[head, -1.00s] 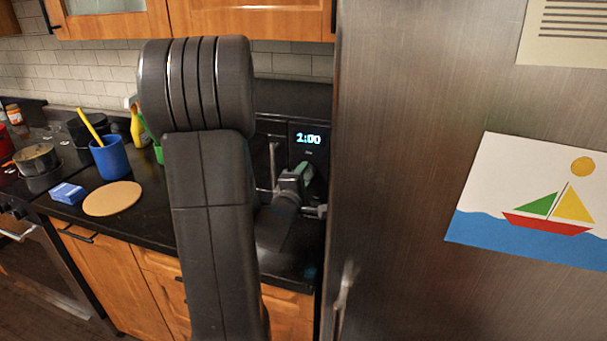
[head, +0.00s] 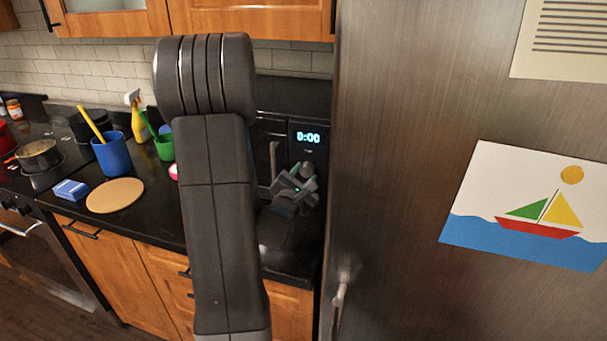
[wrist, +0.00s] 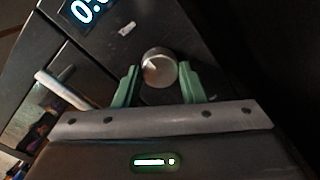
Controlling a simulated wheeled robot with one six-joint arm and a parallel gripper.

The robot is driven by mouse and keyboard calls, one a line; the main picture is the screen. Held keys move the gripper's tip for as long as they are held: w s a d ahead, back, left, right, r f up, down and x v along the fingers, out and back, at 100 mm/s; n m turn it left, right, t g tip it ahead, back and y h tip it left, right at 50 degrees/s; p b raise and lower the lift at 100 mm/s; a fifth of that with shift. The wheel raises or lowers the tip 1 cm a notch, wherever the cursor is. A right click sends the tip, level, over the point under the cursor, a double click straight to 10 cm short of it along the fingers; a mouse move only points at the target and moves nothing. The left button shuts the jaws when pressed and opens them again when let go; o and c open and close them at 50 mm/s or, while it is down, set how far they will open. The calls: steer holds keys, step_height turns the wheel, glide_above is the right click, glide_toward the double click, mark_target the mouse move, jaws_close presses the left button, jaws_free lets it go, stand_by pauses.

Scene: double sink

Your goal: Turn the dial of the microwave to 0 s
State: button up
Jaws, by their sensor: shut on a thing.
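The black microwave (head: 299,153) stands on the counter beside the fridge, mostly hidden behind my arm in the head view. Its display (head: 308,138) reads 0:00, and part of it shows tilted in the wrist view (wrist: 88,9). The round silver dial (wrist: 158,68) sits between the green fingers of my gripper (wrist: 157,78) in the wrist view. My gripper is shut on the dial, with a finger on either side. In the head view my gripper (head: 303,172) is tilted in front of the panel and hides the dial.
The fridge (head: 400,100) stands close on the right. A microwave handle (wrist: 62,90) is left of the dial. On the counter left of my arm are a blue cup (head: 111,155), a round board (head: 114,196) and a blue sponge (head: 70,190).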

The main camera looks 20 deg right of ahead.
steer(key=shift+n, duration=0.5)
steer(key=o, duration=1)
steer(key=b+v, duration=0.1)
steer(key=v, duration=1.2)
steer(key=shift+s+a+b, duration=0.25)
steer(key=shift+s+b, duration=0.05)
steer(key=shift+b, duration=0.1)
steer(key=shift+w+d, duration=0.1)
